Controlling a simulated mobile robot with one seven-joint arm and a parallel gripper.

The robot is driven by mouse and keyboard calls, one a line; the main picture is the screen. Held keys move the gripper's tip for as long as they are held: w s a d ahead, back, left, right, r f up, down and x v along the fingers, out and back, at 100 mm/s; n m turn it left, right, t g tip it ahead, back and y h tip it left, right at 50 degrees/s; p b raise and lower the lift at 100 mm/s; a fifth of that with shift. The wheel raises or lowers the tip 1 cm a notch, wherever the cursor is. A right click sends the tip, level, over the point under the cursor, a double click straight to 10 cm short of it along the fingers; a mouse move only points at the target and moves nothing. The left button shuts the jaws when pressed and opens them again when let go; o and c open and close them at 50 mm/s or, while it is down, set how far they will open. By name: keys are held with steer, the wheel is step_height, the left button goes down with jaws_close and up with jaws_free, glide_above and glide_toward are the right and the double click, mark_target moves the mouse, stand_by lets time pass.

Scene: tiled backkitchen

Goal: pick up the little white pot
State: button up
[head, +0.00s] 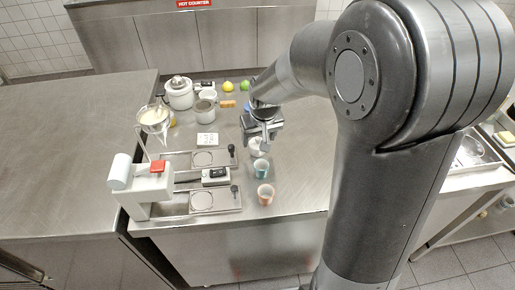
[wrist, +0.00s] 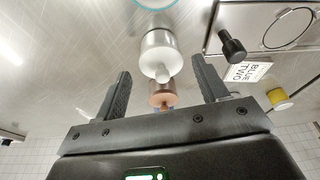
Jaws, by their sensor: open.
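A small white pot (wrist: 160,52) with a pale round knob or stub facing my gripper shows in the wrist view. It lies just beyond the fingertips, roughly in line with the gap between them. In the head view a white pot (head: 257,147) shows partly below my gripper (head: 264,136), which hides some of it. In the wrist view my gripper (wrist: 162,85) is open, its two dark fingers apart. A copper-coloured item (wrist: 163,93) shows between the fingers, behind the pot. I cannot tell its exact distance from the fingers.
A teal cup (head: 261,167) and an orange cup (head: 265,194) stand nearer me. A black-knobbed metal fixture (head: 203,159) and a card (head: 207,140) lie left. The counter's right side is clear.

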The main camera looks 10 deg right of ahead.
steer(key=shift+x, duration=1.95)
steer(key=shift+w+a, duration=0.15)
steer(key=shift+r, duration=0.1)
steer(key=c, duration=1.3)
